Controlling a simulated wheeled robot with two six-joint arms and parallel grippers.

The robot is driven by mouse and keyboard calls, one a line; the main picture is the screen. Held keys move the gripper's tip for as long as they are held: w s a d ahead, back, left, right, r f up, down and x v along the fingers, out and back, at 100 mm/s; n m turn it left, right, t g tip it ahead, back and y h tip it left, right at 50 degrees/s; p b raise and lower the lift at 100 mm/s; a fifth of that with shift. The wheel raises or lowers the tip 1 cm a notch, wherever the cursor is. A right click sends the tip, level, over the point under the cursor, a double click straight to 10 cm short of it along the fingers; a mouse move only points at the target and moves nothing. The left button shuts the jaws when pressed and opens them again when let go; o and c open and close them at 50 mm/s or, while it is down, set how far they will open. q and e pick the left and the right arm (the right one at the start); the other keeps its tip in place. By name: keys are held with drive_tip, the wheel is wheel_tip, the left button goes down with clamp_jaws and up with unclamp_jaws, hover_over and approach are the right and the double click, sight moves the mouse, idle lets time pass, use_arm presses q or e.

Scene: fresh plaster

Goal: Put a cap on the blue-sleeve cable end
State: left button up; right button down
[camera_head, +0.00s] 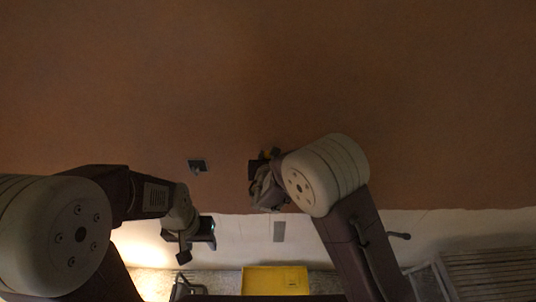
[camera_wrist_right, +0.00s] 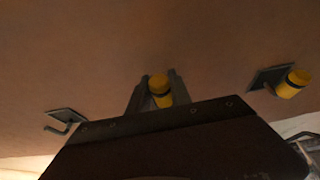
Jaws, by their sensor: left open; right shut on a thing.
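My right gripper (camera_wrist_right: 158,90) is shut on a yellow cap (camera_wrist_right: 159,84), held between its two fingers in front of the brown plaster wall. In the head view the right gripper (camera_head: 265,160) is dim and partly covers what is behind it. A dark wall box with a bare bent cable end (camera_wrist_right: 62,124) is at the left of the wrist view; it also shows in the head view (camera_head: 197,166). Another box (camera_wrist_right: 264,78) at the right has a yellow cap (camera_wrist_right: 294,82) on its cable. Sleeve colours cannot be made out. My left gripper (camera_head: 190,242) is open, low and away from the boxes.
A yellow container (camera_head: 275,280) stands at the bottom middle. A slatted wooden thing (camera_head: 490,272) is at the lower right. The plaster above the boxes is clear.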

drive_tip(key=shift+f, duration=0.75)
drive_tip(key=shift+w+f+b, duration=0.15)
drive_tip(key=shift+f+b, duration=0.6)
drive_tip(key=shift+b, duration=0.15)
drive_tip(key=shift+f+b, duration=0.55)
drive_tip(key=shift+b, duration=0.15)
drive_tip(key=shift+f, duration=0.1)
drive_tip(key=shift+f+b, duration=0.4)
drive_tip(key=shift+b, duration=0.2)
drive_tip(key=c, duration=1.1)
unclamp_jaws()
